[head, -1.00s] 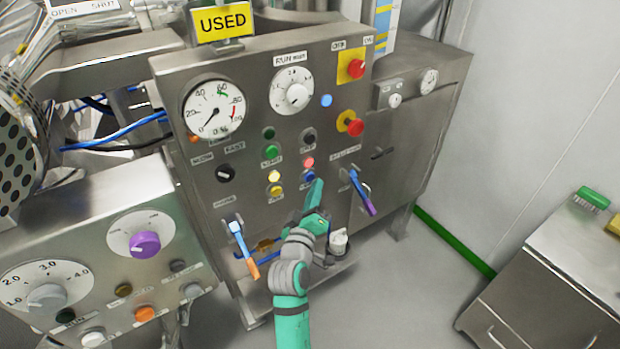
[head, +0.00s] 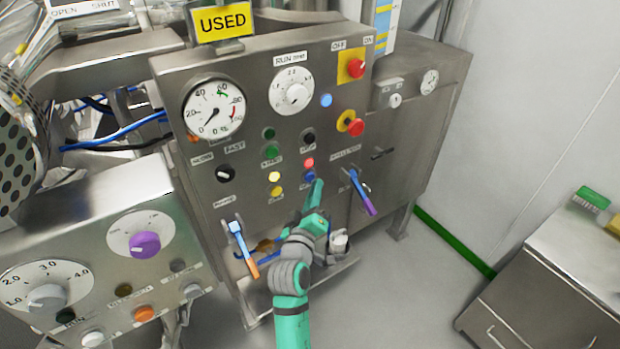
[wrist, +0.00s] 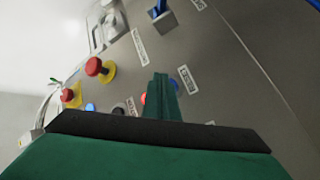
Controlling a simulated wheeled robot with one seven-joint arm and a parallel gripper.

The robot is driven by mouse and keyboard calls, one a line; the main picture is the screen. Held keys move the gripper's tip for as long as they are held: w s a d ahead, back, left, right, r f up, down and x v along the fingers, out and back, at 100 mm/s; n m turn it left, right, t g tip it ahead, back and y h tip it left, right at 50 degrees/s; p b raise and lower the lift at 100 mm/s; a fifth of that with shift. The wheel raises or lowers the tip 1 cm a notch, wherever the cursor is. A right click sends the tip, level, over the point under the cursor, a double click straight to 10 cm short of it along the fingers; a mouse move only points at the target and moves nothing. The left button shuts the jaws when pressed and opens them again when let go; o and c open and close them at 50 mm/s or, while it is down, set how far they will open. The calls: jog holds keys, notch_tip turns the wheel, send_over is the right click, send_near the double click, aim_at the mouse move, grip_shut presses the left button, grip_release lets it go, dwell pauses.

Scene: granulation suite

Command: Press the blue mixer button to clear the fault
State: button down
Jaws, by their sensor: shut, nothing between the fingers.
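The blue mixer button (head: 308,176) sits on the upright steel panel, just below a red round light or button (head: 308,162). In the wrist view a sliver of the blue button (wrist: 174,84) shows beside my fingers, which cover part of it. My green gripper (head: 318,184) is shut and empty, its fingertips at the lower right of the blue button in the head view. In the wrist view the shut fingers (wrist: 160,80) point at the panel between the red round piece and the blue button. I cannot tell whether they touch the panel.
A separate blue light (head: 326,100) sits higher on the panel. Yellow buttons (head: 275,177) are to the left. A lever with a purple end (head: 363,193) juts out close to the right of my gripper, and an orange-ended lever (head: 243,250) to its left. Red knobs (head: 356,128) are above.

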jog(key=shift+w+a, duration=0.1)
jog(key=shift+w+a, duration=0.15)
jog(key=shift+w, duration=0.1)
dwell(0.3)
jog(key=shift+w+a, duration=0.25)
jog(key=shift+w, duration=0.1)
dwell(0.8)
jog(key=shift+s, duration=0.15)
jog(key=shift+s+d, duration=0.5)
jog(key=shift+s, duration=0.05)
jog(key=shift+s, duration=0.1)
jog(key=s+d, duration=0.1)
jog(key=s, duration=0.1)
jog(key=s+d, duration=0.2)
dwell(0.7)
dwell(0.5)
